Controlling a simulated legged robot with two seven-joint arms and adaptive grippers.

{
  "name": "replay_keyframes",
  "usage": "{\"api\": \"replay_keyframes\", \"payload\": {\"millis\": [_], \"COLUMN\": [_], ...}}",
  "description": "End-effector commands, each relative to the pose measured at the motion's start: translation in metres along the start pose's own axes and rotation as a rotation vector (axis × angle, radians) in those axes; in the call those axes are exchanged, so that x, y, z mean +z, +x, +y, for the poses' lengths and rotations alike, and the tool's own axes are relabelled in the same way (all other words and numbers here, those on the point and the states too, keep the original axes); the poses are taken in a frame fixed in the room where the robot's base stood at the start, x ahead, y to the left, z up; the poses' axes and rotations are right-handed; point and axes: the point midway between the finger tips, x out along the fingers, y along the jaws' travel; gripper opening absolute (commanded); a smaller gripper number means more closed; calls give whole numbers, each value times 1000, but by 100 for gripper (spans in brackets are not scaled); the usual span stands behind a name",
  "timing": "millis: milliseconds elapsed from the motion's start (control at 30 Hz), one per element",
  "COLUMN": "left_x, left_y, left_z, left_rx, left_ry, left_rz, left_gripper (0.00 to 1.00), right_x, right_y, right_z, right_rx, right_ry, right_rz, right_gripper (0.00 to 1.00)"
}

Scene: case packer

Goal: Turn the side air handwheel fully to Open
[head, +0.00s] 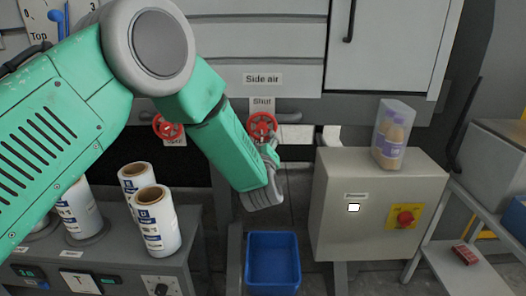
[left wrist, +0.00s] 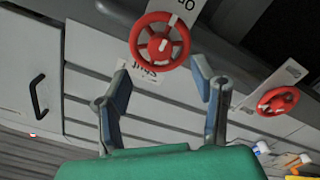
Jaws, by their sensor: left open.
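The side air handwheel (head: 262,127) is red and sits under the "Side air" sign (head: 262,79), with a "Shut" label (head: 262,101) just above it. My left gripper (head: 267,146) is just below and in front of it, partly hidden by my own wrist. In the left wrist view the picture is turned over: the red wheel (left wrist: 158,45) lies beyond and between the open fingers (left wrist: 162,78), apart from them. A pale mark shows on its rim near the upside-down "Open" label (left wrist: 182,28). The "Shut" label (left wrist: 143,75) is on the opposite side. My right gripper is not in view.
A second red handwheel (head: 168,127) is to the left; it also shows in the left wrist view (left wrist: 277,101). Film rolls (head: 157,222) stand on the left cabinet. A blue bin (head: 273,262) is below. A grey control box (head: 340,215) with a bottle pack (head: 392,136) is right.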

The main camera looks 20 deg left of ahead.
Motion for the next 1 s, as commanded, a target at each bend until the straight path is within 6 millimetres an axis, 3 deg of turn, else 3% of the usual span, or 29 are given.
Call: {"api": "replay_keyframes", "payload": {"millis": [100,267,633,733,867,1000], "left_x": [2,2,2,9,41,92], "left_y": [-22,-38,-43,-46,-64,-111], "left_z": [0,0,0,-8,-47,-120], "left_rx": [0,0,-1,-7,-34,-82], "left_ry": [1,2,1,20,114,282], "left_rz": [-4,-4,-2,-26,-152,-396], "left_gripper": [53,53,53,53,53,53], "right_x": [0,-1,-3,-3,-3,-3], "right_y": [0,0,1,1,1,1], "right_z": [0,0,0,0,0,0], "right_rx": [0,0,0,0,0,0], "right_ry": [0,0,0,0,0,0], "right_rz": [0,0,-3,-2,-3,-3], "right_gripper": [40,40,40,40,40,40]}}
